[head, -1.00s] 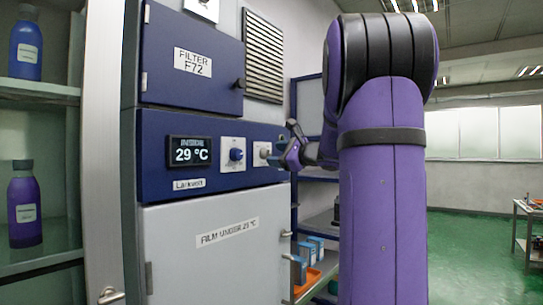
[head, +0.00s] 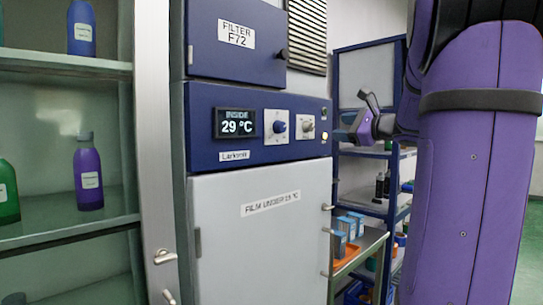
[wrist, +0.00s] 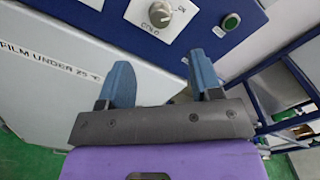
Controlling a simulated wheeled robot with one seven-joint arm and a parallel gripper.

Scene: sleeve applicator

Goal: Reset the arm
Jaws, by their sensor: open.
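My purple arm stands at the right in the head view, with my gripper (head: 364,118) held out to the right of the blue cabinet panel. In the wrist view my gripper (wrist: 162,82) shows two blue fingers spread apart with nothing between them. Beyond the fingers are the cabinet's blue panel (wrist: 110,22) and a knob (wrist: 160,14) with a "COLD" mark. The fingers appear apart from the knob. The display (head: 237,123) reads 29 °C.
The cabinet's grey door (head: 260,245), labelled as film under a set temperature, is closed. A glass-doored shelf with bottles (head: 88,172) stands at the left. A blue rack (head: 385,165) and a table with boxes and an orange tray (head: 345,252) stand right of the cabinet.

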